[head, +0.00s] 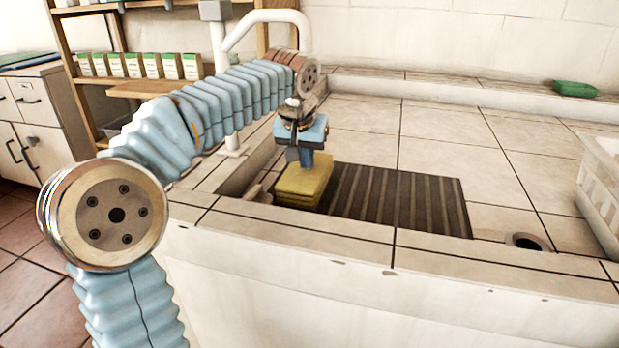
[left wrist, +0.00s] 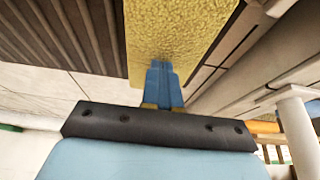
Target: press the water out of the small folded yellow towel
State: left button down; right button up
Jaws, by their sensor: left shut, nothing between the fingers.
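The small folded yellow towel (head: 303,184) lies as a stack of layers at the left end of the dark ribbed board in the basin. Its textured yellow surface fills the top middle of the left wrist view (left wrist: 175,40). My left gripper (head: 306,160) points down with its blue fingers shut and empty. The fingertips (left wrist: 162,75) are at the towel's upper surface and look to be touching it, though firm contact is hard to tell. My right gripper is in neither view.
The dark ribbed board (head: 400,200) extends right of the towel. A low tiled front wall (head: 300,228) edges the basin. A drain hole (head: 528,242) and a white crate (head: 602,175) are at the right. A white tap pipe (head: 262,18) rises behind my arm. A green item (head: 575,89) sits on the back ledge.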

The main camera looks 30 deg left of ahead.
pick_arm(q)
notch_tip(320, 180, up, 6)
jog(key=p, duration=0.5)
jog(key=shift+f, duration=0.25)
notch_tip(320, 180, up, 2)
jog(key=shift+r+p, duration=0.1)
jog(key=shift+p, duration=0.3)
